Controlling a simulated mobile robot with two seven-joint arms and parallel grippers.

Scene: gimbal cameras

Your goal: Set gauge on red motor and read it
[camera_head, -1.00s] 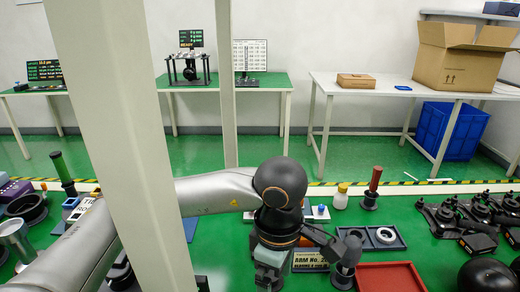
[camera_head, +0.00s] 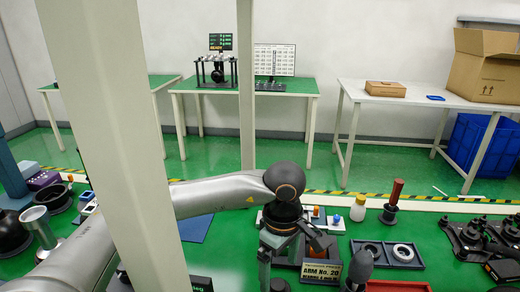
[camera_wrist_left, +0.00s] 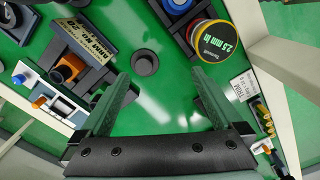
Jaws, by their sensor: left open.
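No red motor can be made out for sure. No separate gauge is clear either; a black stand (camera_head: 217,72) with a lit display (camera_head: 220,42) is on the back green table. My left gripper (camera_head: 290,262) points down over the green work surface, beside the "ARM No. 20" sign (camera_head: 321,272). In the left wrist view my left gripper (camera_wrist_left: 160,95) is open, with only bare green surface between its fingers. A dark ring (camera_wrist_left: 145,62) lies beyond the fingertips, and a round part labelled "2.5 mm in" (camera_wrist_left: 215,42) is beside the right finger. My right gripper is out of view.
A red-handled tool (camera_head: 395,194) stands near a tray with two rings (camera_head: 402,253). Black arm parts (camera_head: 470,238) are at the right. A white bottle (camera_head: 358,208) is behind the tray. A pale post (camera_head: 120,140) blocks part of the head view.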

